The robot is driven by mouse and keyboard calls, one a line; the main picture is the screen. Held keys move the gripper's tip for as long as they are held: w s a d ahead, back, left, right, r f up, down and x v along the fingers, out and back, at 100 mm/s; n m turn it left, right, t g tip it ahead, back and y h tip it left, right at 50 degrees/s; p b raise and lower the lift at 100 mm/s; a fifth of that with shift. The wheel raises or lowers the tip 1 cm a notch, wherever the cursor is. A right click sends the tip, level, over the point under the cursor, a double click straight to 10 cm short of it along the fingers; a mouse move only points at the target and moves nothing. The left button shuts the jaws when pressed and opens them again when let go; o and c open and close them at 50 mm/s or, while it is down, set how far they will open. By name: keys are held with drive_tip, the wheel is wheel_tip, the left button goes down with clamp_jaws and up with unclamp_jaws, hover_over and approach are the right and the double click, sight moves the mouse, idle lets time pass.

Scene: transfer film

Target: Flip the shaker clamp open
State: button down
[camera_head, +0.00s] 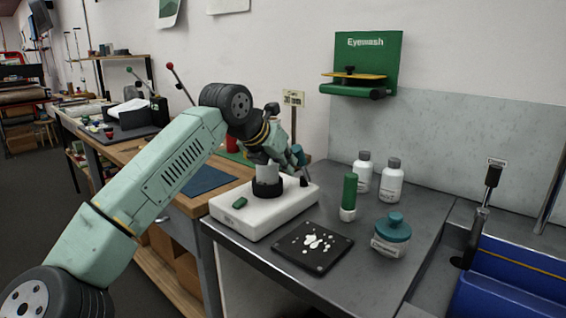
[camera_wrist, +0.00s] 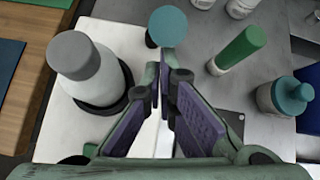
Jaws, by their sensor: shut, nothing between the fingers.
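The white shaker (camera_head: 240,213) sits on the grey bench, and its top also shows in the wrist view (camera_wrist: 60,138). A white bottle with a grey cap (camera_wrist: 90,75) stands upright in a black ring holder (camera_wrist: 121,100) on it. The clamp lever has a round teal knob (camera_wrist: 168,26) on a dark stem; the knob also shows in the head view (camera_head: 298,153). My gripper (camera_wrist: 161,72) is shut and empty, its tips close to the knob in the picture. I cannot tell whether they touch. My gripper hides part of the lever's stem and base.
A green-capped tube (camera_head: 349,197), white bottles (camera_head: 391,182) and a teal-lidded jar (camera_head: 391,238) stand right of the shaker. A black pad with white spots (camera_head: 313,247) lies in front. A blue bin (camera_head: 510,280) is at far right.

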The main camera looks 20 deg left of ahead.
sight(297, 148)
drive_tip(key=w+r, duration=0.1)
drive_tip(key=w+d+r+p, duration=0.1)
drive_tip(key=w+r, duration=0.1)
drive_tip(key=shift+w, duration=0.1)
drive_tip(key=shift+w+d+r+p, duration=0.15)
drive_tip(key=shift+w+p, duration=0.1)
drive_tip(key=shift+w, duration=0.1)
drive_tip(key=shift+w+d+r+p, duration=0.1)
drive_tip(key=shift+w+d+p, duration=0.1)
drive_tip(key=shift+w, duration=0.15)
drive_tip(key=shift+r, duration=0.1)
drive_tip(key=shift+w+r, duration=0.15)
drive_tip(key=shift+r+p, duration=0.5)
drive_tip(key=shift+r, duration=0.1)
wheel_tip(297, 148, up, 8)
drive_tip(key=s+p, duration=0.2)
drive_tip(key=p, duration=0.4)
drive_tip(key=shift+s+a, duration=0.25)
drive_tip(key=shift+s, duration=0.1)
